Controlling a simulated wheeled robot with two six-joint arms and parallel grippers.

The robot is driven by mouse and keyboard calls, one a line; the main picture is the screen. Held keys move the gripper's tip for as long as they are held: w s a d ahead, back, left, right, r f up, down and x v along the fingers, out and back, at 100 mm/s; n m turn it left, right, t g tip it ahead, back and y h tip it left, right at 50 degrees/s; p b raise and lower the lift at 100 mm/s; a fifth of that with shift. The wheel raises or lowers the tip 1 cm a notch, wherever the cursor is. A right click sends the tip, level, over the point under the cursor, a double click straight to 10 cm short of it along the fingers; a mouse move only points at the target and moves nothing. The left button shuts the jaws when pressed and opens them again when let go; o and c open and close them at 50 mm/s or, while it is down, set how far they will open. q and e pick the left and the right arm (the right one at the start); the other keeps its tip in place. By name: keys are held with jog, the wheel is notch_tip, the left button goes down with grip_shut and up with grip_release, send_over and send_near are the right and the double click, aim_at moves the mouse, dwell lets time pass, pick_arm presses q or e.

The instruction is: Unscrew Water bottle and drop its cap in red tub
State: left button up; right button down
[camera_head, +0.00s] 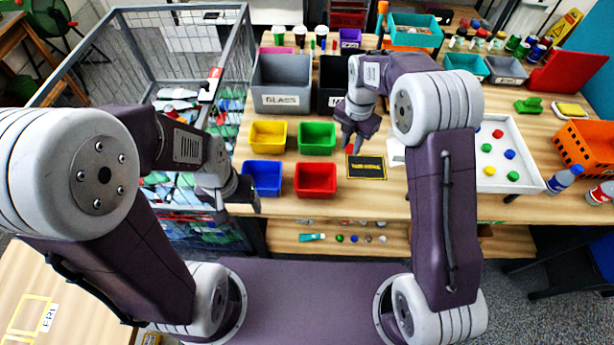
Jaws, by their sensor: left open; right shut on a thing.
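The red tub (316,193) stands at the table's front, right of the blue tub and in front of the green one. My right gripper (351,143) points down above the table, behind and to the right of the red tub. It is shut on a small red thing (350,147), mostly hidden by the fingers; I cannot tell whether it is a cap. My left gripper (240,195) is open at the table's front-left edge, by the blue tub. A bottle with a blue label (563,179) stands at the right front; I cannot tell whether it is the water bottle.
Blue (262,190), green (317,150) and yellow (268,149) tubs crowd the red one. A dark labelled mat (366,172) lies right of it. A grey GLASS bin (283,101) stands behind. A wire cage (70,72) is at left. A white tray (529,184) holds coloured caps.

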jog(key=s+a+f, duration=0.2)
jog(key=p, duration=0.2)
send_over(315, 187)
notch_tip(315, 187, down, 4)
jog(key=shift+w+d+f, duration=0.15)
jog(key=shift+f, duration=0.1)
jog(key=shift+a+f, duration=0.2)
jog(key=shift+a, duration=0.05)
jog(key=shift+s+d+f, duration=0.15)
jog(key=shift+s+f, duration=0.1)
jog(key=shift+f, duration=0.1)
notch_tip(315, 187, down, 3)
jog(key=shift+r, duration=0.1)
jog(key=shift+w+f, duration=0.1)
jog(key=shift+f, duration=0.25)
pick_arm(q)
jog(key=shift+s+d+r, duration=0.1)
jog(key=shift+d+r, duration=0.05)
jog(key=shift+r, duration=0.45)
jog(key=shift+d+r, duration=0.1)
jog(key=shift+r, duration=0.5)
